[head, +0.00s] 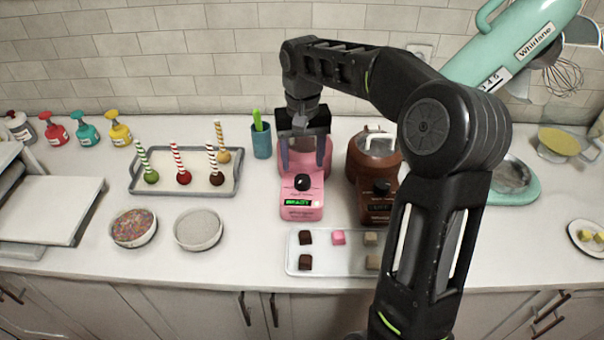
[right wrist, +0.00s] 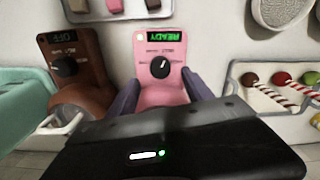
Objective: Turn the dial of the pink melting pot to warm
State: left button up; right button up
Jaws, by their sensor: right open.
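The pink melting pot (head: 302,203) stands on the counter, its sloped front panel facing me. Its black dial (head: 302,182) sits above a green display that reads READY. In the right wrist view the pot (right wrist: 158,95) is upside down, and its dial (right wrist: 160,67) has a light pointer mark; I cannot read which label it points at. My right gripper (head: 304,162) is open over the pot, its two fingers apart, behind the dial and not touching it. In the right wrist view the gripper's fingers (right wrist: 160,88) flank the pink body. My left gripper is not in view.
A brown melting pot (head: 376,200), its display reading OFF in the wrist view, stands close on the right. A tray of coated squares (head: 322,262) lies in front. A cake-pop tray (head: 140,185) and two bowls are left. A teal mixer (head: 515,45) stands right.

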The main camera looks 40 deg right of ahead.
aim_at(302, 179)
notch_tip(302, 179, down, 6)
jog(key=shift+r+p, duration=0.1)
jog(key=shift+p, duration=0.35)
jog(key=shift+c, duration=0.5)
grip_shut()
